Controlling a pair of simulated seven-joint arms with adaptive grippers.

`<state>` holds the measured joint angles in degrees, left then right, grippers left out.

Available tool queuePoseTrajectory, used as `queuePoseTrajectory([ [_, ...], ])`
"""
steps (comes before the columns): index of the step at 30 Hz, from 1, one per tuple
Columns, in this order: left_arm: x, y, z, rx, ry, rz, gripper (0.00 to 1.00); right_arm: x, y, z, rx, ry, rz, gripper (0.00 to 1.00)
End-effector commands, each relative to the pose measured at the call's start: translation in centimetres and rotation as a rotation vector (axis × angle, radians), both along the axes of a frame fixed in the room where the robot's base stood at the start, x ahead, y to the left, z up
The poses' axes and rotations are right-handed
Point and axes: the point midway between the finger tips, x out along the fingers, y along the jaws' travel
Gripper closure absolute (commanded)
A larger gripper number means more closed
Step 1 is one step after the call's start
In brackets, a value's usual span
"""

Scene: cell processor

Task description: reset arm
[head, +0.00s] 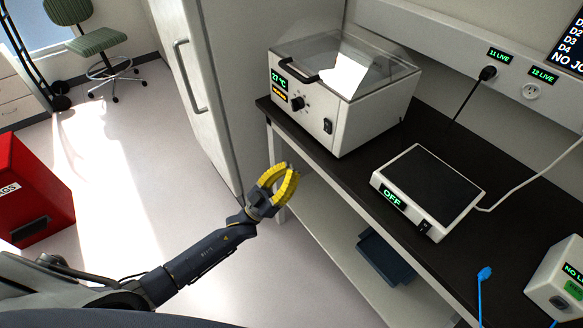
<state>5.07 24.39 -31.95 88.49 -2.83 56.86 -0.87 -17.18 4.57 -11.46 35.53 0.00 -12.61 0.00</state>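My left arm comes in from the lower left. Its gripper (289,172) has yellow curved fingers and is held in the air in front of the bench's left end. The fingers look apart, with a gap between them and nothing held. My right gripper is not in the view.
A blue tray (385,258) sits below. A red bin (32,190) stands left; the floor (150,190) between is clear.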

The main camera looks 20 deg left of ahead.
Motion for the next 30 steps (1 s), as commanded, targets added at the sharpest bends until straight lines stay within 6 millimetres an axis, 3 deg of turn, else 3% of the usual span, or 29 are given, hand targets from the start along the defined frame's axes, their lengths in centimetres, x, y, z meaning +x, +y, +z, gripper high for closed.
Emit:
queuePoseTrajectory([
  [10, 0.1, -0.1, -0.1, 0.009, 0.004, 0.003, 1.00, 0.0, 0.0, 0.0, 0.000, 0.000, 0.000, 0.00],
  [14, 1.0, -0.5, -1.9, 0.082, 0.047, 0.030, 1.00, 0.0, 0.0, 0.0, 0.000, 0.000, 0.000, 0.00],
  [17, 2.8, 0.2, -6.3, 0.206, 0.139, 0.092, 1.00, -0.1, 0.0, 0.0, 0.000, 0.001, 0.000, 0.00],
  [22, 5.0, 3.2, -16.4, 0.415, 0.352, 0.219, 1.00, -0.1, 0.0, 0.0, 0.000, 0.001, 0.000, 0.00],
  [26, 4.4, 5.8, -24.5, 0.544, 0.523, 0.294, 1.00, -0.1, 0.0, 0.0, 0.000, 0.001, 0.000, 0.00],
  [30, 1.8, 8.7, -32.7, 0.663, 0.707, 0.351, 1.00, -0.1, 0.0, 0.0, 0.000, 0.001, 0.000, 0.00],
])
